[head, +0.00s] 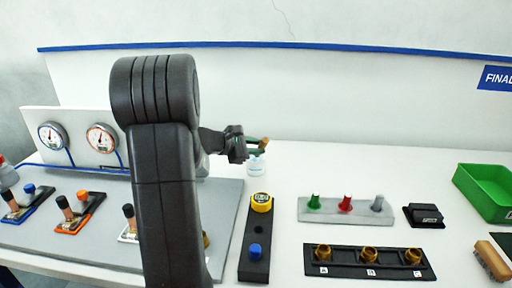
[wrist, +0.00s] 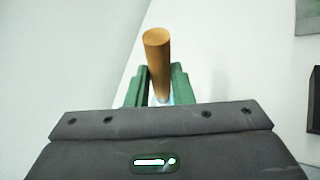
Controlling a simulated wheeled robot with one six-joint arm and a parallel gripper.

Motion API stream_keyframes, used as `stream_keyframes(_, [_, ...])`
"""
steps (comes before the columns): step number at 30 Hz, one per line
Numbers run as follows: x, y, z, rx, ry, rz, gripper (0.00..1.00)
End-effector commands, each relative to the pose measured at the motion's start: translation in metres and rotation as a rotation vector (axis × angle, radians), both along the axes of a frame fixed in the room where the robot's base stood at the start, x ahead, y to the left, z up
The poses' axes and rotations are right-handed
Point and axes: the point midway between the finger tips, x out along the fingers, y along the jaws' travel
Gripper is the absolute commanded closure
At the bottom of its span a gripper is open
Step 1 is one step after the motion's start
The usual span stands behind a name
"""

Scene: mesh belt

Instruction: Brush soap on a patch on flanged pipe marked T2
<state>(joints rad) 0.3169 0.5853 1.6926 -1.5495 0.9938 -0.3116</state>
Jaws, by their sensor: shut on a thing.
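My gripper (head: 260,147) has green fingers and is shut on a wooden handle, likely the soap brush (wrist: 157,60); its end also shows in the head view (head: 265,141). In the wrist view the handle stands up between the fingers (wrist: 159,88). The brush's lower end is hidden. I cannot make out a flanged pipe or a T2 mark; my arm hides part of the grey board (head: 228,205).
Two gauges (head: 53,136) and valve plates (head: 77,212) are at left. A black tray with a yellow item (head: 262,202), a grey rack (head: 347,212), a black rack with brass fittings (head: 370,270), a green bin (head: 485,190) and a scrub brush (head: 491,260) fill the right.

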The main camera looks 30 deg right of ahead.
Motion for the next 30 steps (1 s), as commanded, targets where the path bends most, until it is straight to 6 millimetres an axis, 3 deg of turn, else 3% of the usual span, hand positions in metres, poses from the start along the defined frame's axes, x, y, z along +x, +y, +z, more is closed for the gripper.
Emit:
stream_keyframes(21, [0.0, 0.0, 0.063, -0.004, -0.004, -0.001, 1.0])
stream_keyframes(30, [0.0, 0.0, 0.067, -0.002, -0.003, -0.001, 1.0])
